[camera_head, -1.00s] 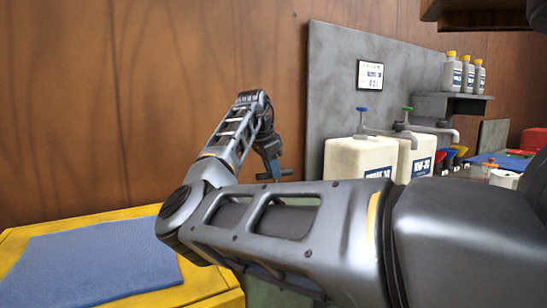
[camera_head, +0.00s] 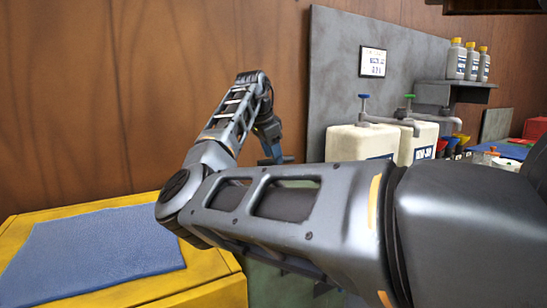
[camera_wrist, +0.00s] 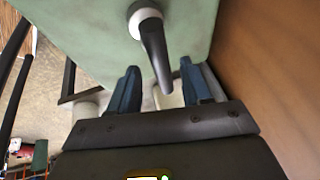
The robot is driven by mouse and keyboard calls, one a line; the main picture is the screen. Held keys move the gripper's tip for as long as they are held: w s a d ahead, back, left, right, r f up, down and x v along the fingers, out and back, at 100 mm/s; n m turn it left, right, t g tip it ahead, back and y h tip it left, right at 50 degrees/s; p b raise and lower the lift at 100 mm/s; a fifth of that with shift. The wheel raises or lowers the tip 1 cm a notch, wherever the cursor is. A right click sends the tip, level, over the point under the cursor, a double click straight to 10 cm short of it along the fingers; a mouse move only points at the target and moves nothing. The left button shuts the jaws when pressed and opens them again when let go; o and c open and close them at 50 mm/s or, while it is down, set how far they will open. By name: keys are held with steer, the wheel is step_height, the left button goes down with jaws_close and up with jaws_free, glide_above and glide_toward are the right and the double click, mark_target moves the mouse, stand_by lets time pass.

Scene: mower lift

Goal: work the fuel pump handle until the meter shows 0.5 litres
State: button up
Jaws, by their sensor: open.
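The meter (camera_head: 373,62) is a small white display on the grey panel; its digits are too small to read. The lever sticks out from a pale round collar (camera_wrist: 143,14) on a pale green surface. I cannot tell whether the fingers touch it. In the head view the gripper is partly hidden behind my arm.
A shelf (camera_head: 470,92) on the panel holds several small bottles. A yellow bench (camera_head: 215,275) with a blue mat (camera_head: 95,255) stands at lower left. A brown wall (camera_wrist: 270,60) lies close on the right in the wrist view. Red items (camera_head: 535,128) are at far right.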

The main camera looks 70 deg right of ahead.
steer(key=v, duration=0.6)
stand_by(1.2)
